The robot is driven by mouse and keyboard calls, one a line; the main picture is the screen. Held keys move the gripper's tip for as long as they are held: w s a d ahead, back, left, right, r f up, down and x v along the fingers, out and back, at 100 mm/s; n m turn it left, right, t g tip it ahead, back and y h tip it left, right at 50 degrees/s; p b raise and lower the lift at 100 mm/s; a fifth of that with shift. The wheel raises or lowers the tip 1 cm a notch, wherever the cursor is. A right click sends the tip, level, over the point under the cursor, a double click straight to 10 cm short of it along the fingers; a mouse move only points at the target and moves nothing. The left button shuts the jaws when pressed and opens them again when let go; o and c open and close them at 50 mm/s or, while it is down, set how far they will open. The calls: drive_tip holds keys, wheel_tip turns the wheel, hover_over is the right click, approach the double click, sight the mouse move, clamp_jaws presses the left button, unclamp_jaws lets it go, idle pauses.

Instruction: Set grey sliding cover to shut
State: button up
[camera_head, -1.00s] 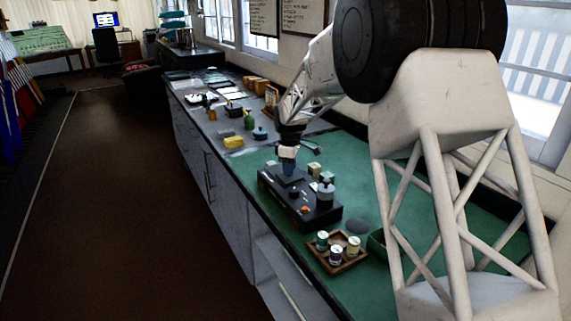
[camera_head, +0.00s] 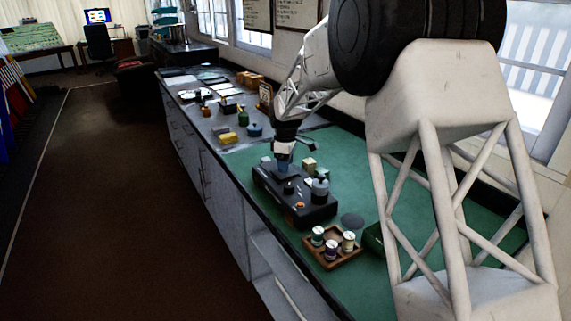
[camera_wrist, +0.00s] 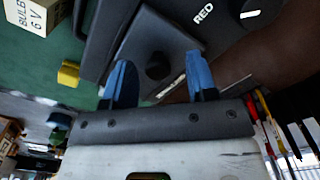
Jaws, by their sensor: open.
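The black lever frame box (camera_head: 318,212) stands on the green bench mat. The grey sliding cover (camera_wrist: 140,37) is a flat plate on top of the box, with a round dark knob (camera_wrist: 157,66) standing on it. My gripper (camera_head: 284,167) is over the far end of the box. In the wrist view my gripper (camera_wrist: 159,80) is open, its two blue fingers on either side of the knob with a gap to each. I cannot tell whether the fingertips touch the plate. The cover's full travel is partly hidden by the gripper.
A label reading RED (camera_wrist: 203,14) and another control (camera_wrist: 250,13) are on the box beside the cover. A bulb carton (camera_wrist: 35,14) and a yellow block (camera_wrist: 68,73) lie close by. A wooden tray of reels (camera_head: 331,262) stands in front.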

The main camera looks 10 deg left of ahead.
drive_tip(key=shift+r, duration=3.85)
drive_tip(key=s+d+r+m+t, duration=0.1)
drive_tip(key=s+d+r+m, duration=0.45)
drive_tip(key=s+d, duration=0.7)
drive_tip(key=s+d+r+m, duration=0.5)
drive_tip(key=s+d, duration=0.5)
drive_tip(key=d, duration=0.5)
drive_tip(key=s+d+f+m, duration=0.2)
drive_tip(key=s+d, duration=0.2)
drive_tip(key=s, duration=0.5)
drive_tip(key=s+d+f+m+t, duration=0.1)
drive_tip(key=s+d, duration=0.4)
drive_tip(key=s, duration=0.5)
drive_tip(key=s+d+f+m, duration=0.3)
drive_tip(key=s+d+m, duration=0.1)
drive_tip(key=s, duration=0.6)
drive_tip(key=shift+d+m+t, duration=0.3)
drive_tip(key=shift+m, duration=0.05)
